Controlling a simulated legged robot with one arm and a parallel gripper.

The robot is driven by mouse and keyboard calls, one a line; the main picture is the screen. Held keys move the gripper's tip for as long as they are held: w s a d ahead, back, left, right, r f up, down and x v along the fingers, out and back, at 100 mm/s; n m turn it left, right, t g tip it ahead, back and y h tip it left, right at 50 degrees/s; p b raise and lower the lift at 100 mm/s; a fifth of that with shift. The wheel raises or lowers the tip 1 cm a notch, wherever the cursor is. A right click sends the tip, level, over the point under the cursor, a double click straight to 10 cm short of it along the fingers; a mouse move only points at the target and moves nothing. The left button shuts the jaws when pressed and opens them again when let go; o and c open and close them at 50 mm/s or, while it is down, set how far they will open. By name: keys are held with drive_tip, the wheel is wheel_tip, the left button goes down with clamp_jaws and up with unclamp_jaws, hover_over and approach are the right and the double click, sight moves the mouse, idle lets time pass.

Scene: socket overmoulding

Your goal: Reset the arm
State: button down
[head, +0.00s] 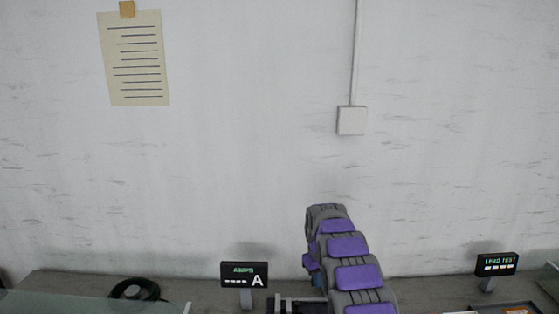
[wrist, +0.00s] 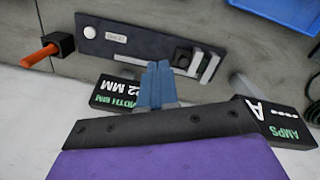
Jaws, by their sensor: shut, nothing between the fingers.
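My arm, purple and grey, rises from the bottom of the head view in front of the bench. In the wrist view my gripper (wrist: 158,70) shows as two blue fingers closed together, with nothing held between them. The fingertips appear close to the lower edge of a dark panel (wrist: 130,40) with a white round button and a small label; I cannot tell whether they touch it. In the head view the gripper is mostly hidden behind my arm.
A black coil (head: 134,289) lies at left. An orange-handled part (wrist: 40,55) shows in the wrist view. The wall carries a paper sheet (head: 134,60) and white box (head: 351,120).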

drive_tip(key=s+d+r+m, duration=0.1)
drive_tip(key=s+r, duration=0.8)
drive_tip(key=s, duration=0.3)
drive_tip(key=s+d+r+m, duration=0.1)
drive_tip(key=s+r+m, duration=0.1)
drive_tip(key=s+r, duration=0.85)
drive_tip(key=s+f+m, duration=0.1)
drive_tip(key=s+f, duration=0.1)
drive_tip(key=s, duration=1.3)
drive_tip(key=s+f+g, duration=0.1)
drive_tip(key=s, duration=1.5)
drive_tip(key=shift+s+a+f+m, duration=0.2)
drive_tip(key=shift+a+f+m, duration=0.15)
drive_tip(key=shift+a+m, duration=0.1)
